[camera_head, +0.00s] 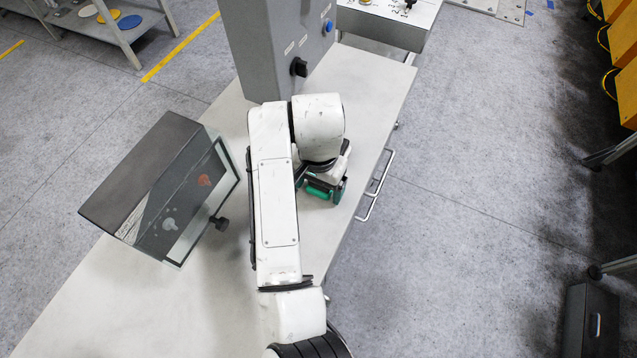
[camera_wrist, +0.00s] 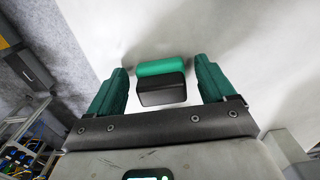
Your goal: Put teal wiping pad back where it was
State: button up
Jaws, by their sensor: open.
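The teal wiping pad (camera_wrist: 162,68) lies on the pale worktop, with a black block-like part (camera_wrist: 162,91) along its near side in the wrist view. My gripper (camera_wrist: 160,76) is open, its two dark green fingers on either side of the pad. A gap shows between each finger and the pad. In the head view my gripper (camera_head: 325,190) is low over the worktop, below the grey control box, and my arm hides much of it. A bright teal strip (camera_head: 318,189) shows there beside the fingers. Whether the fingers touch the worktop cannot be told.
The pale worktop (camera_head: 375,95) has bare room around the gripper. A grey control box (camera_head: 270,45) with knobs stands behind my arm. A dark glass-fronted case (camera_head: 150,180) stands to the left. A drawer handle (camera_head: 378,187) juts from the right edge.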

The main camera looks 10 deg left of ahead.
notch_tip(320, 180, up, 12)
jog(key=p, duration=0.1)
dwell(0.4)
jog(key=w+d+f+t+h, duration=0.1)
jog(key=d+f, duration=0.2)
jog(key=d, duration=0.8)
jog(key=d+f+t+h, duration=0.1)
jog(key=d+f, duration=0.1)
jog(key=d, duration=0.8)
jog(key=s+d+f+n+h, duration=0.1)
jog(key=s+d+f, duration=0.15)
jog(key=d, duration=0.25)
jog(key=s+d+f, duration=0.2)
jog(key=s+d, duration=0.2)
jog(key=d, duration=0.2)
jog(key=s+f+n+y, duration=0.1)
jog(key=s+f, duration=0.2)
jog(key=s, duration=0.7)
jog(key=s+a+f+n+g+y, duration=0.1)
jog(key=s+f, duration=0.3)
jog(key=s, duration=0.6)
jog(key=shift+y, duration=0.4)
jog(key=shift+s, duration=0.1)
